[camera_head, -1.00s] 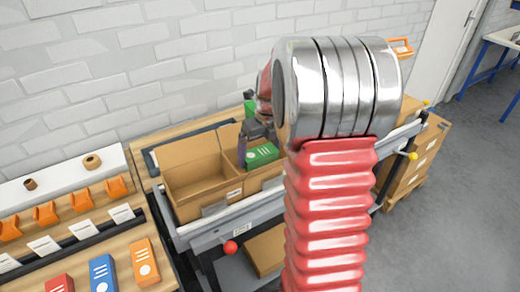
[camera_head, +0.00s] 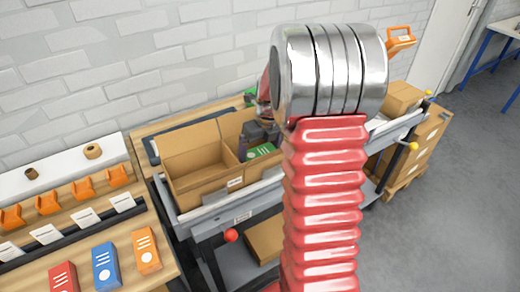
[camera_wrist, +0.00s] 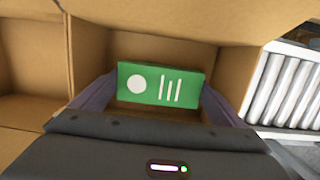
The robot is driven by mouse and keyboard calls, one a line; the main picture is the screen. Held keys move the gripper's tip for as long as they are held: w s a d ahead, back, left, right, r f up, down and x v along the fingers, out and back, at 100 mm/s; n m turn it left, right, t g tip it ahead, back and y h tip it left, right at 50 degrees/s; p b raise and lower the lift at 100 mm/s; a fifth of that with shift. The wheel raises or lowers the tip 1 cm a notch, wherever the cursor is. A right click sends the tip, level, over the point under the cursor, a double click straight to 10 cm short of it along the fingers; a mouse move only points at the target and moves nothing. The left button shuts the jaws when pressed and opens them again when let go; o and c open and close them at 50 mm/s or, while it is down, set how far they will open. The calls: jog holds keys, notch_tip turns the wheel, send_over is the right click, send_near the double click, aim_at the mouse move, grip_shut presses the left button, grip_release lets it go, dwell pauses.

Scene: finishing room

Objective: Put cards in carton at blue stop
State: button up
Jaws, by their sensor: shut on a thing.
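My gripper (camera_head: 256,138) is shut on a green card pack (camera_head: 262,152) with white markings. In the wrist view, the gripper's dark fingers (camera_wrist: 158,98) press on both ends of the pack (camera_wrist: 150,84). The pack is inside an open brown carton (camera_wrist: 240,65), with carton walls around it; whether it touches the floor I cannot tell. In the head view my arm hides the right part of this carton (camera_head: 231,127). Another open, empty-looking carton (camera_head: 185,162) stands beside it on the left. I cannot make out a blue stop.
The cartons stand on a roller conveyor; its rollers (camera_wrist: 285,90) show at right. Red (camera_head: 62,277), blue (camera_head: 106,266) and orange (camera_head: 146,250) packs lie on the left bench. Stacked boxes (camera_head: 412,160) stand at right.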

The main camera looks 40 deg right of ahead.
jog(key=shift+f, duration=0.75)
jog(key=o, duration=0.9)
jog(key=shift+r, duration=0.75)
jog(key=shift+r, duration=0.3)
jog(key=shift+r, duration=0.1)
jog(key=shift+r, duration=2.95)
